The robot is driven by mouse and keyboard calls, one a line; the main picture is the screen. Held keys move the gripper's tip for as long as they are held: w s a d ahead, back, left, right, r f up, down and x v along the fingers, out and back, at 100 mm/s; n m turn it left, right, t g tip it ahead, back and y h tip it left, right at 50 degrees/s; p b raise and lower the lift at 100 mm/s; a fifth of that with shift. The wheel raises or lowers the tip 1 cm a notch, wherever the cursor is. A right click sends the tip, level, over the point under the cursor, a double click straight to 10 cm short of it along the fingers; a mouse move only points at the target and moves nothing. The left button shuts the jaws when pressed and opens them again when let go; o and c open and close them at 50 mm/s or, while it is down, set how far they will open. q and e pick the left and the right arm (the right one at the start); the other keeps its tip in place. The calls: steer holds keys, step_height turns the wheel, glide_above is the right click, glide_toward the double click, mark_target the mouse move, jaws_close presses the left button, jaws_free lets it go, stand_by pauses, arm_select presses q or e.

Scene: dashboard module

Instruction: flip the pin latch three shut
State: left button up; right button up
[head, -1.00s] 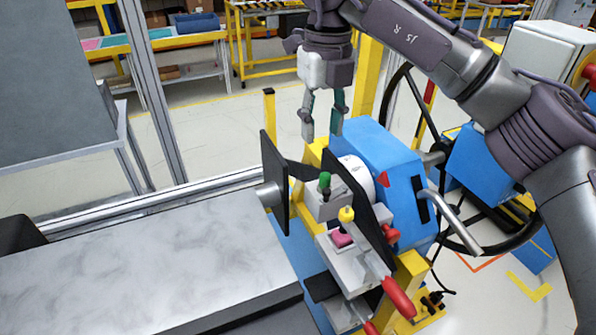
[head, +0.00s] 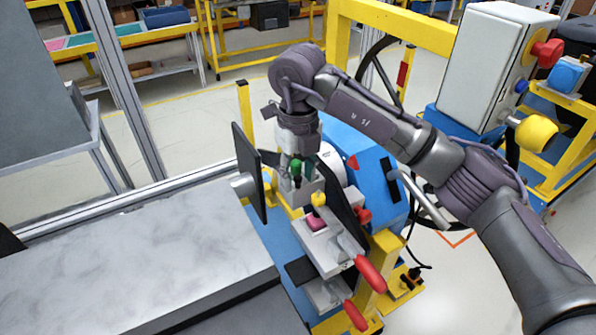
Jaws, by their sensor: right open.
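The dashboard module's fixture has a blue housing (head: 362,170) with a round white dial (head: 330,165), partly hidden behind my arm. On its near side are a green knob (head: 296,169), a yellow knob (head: 319,199) and a pink block (head: 317,222) on grey blocks. Long red-handled levers (head: 371,275) stick out toward the front right. No label shows which part is pin latch three. My right gripper (head: 297,174) points down with open fingers around or right beside the green knob; contact cannot be told. My left gripper is out of view.
A dark upright plate (head: 249,172) stands just left of the gripper. A grey metal table (head: 130,265) fills the lower left, its top clear. A bent grey crank handle (head: 425,203) and a black wheel lie right of the housing, near my forearm.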

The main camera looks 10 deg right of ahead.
steer(key=shift+c, duration=0.7)
jaws_close()
steer(key=shift+w+a+f+m+b, duration=0.15)
steer(key=shift+w+a+m+b, duration=0.2)
steer(key=shift+m+b, duration=0.55)
steer(key=shift+w+a+m, duration=0.1)
steer(key=shift+w+m, duration=0.25)
steer(key=shift+m, duration=0.45)
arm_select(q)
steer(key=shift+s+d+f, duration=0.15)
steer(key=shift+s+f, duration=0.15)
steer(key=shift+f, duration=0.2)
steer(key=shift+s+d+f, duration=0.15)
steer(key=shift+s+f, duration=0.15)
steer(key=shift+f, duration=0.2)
arm_select(e)
steer(key=shift+r, duration=0.2)
